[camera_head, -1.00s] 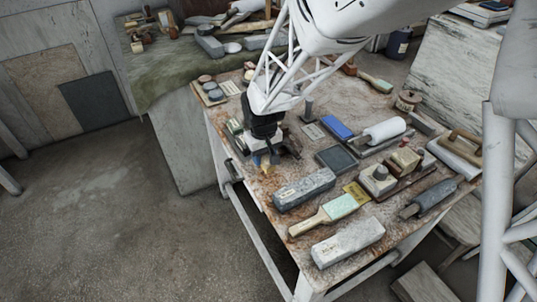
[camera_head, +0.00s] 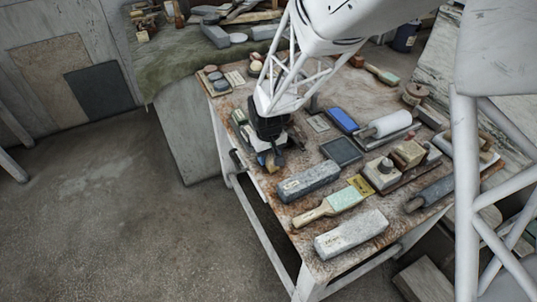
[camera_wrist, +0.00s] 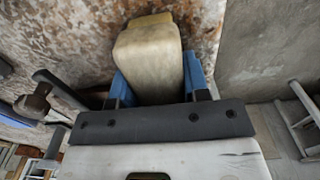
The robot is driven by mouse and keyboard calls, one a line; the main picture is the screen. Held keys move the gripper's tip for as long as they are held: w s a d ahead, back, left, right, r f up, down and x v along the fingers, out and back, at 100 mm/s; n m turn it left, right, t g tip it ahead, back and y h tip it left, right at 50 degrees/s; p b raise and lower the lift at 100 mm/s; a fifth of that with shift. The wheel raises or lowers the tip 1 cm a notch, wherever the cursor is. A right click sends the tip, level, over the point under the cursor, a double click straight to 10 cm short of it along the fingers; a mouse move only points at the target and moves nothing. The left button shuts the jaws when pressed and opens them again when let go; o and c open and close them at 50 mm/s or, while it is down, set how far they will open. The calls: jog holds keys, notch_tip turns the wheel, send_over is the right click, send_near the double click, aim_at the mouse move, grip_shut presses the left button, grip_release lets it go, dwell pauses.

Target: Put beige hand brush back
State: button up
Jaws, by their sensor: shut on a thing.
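My gripper (camera_wrist: 157,85) has blue fingers on both sides of a pale beige block-like body, which I take to be the beige hand brush (camera_wrist: 150,55). Its far end is more yellow. The gripper is shut on it. In the head view my gripper (camera_head: 270,159) is low at the left edge of the rusty-topped table (camera_head: 300,150). Only a small yellowish bit of the brush shows there, and the rest is hidden by the gripper. I cannot tell whether the brush touches the tabletop.
A grey stone block (camera_head: 308,181) lies close to the right of my gripper. A flat green brush (camera_head: 345,199) and a pale block (camera_head: 351,233) lie nearer the front. A blue block (camera_head: 342,120) and a white roller (camera_head: 389,124) are farther back. Open floor lies left of the table.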

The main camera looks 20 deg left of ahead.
jog(key=o, duration=0.8)
jog(key=shift+o, duration=0.2)
jog(key=shift+r, duration=0.1)
notch_tip(320, 180, up, 12)
dwell(0.9)
